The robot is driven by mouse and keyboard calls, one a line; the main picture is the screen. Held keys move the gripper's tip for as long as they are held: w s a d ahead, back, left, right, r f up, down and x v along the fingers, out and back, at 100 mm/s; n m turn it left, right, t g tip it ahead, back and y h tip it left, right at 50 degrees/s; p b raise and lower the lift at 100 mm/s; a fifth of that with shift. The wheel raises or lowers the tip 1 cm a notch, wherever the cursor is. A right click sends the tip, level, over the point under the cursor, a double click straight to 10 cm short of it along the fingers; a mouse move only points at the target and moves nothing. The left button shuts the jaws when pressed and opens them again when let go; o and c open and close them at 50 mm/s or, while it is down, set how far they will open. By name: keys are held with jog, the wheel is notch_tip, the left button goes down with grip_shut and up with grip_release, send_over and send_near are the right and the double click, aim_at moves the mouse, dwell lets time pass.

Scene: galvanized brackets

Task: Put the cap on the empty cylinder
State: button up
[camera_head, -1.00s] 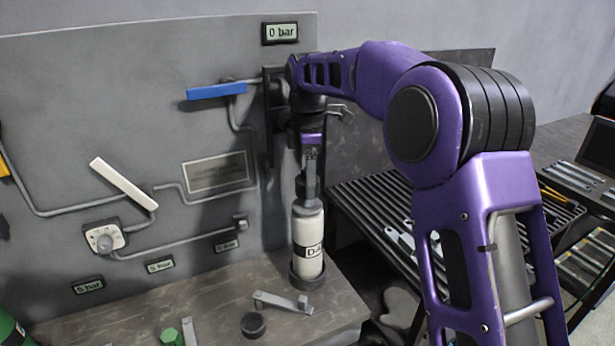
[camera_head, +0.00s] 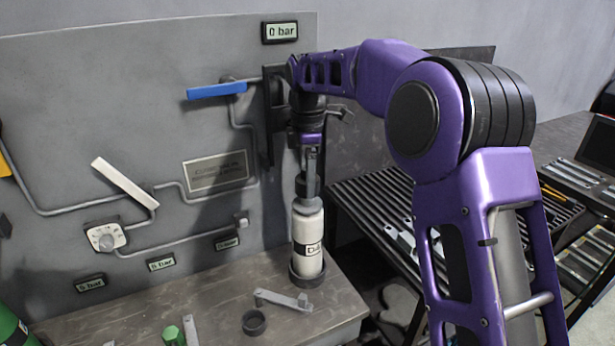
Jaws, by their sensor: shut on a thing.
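A white cylinder (camera_head: 308,229) with a black label band stands upright in a dark round base on the bench, near its back right corner. My gripper (camera_head: 311,172) points down right above it. It is shut on a dark cap (camera_head: 306,187) at the cylinder's neck. The fingers partly hide the cap, and I cannot tell whether it is fully seated.
A grey panel with pipes, a blue lever (camera_head: 216,91) and a dial (camera_head: 104,238) rises behind. A metal bracket (camera_head: 283,300), a black ring (camera_head: 254,322) and a green hexagonal piece (camera_head: 172,336) lie on the bench. A slatted rack (camera_head: 372,205) stands at right.

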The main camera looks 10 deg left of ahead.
jog(key=o, duration=1.4)
jog(key=shift+r, duration=3.5)
grip_shut()
jog(key=shift+f, duration=0.1)
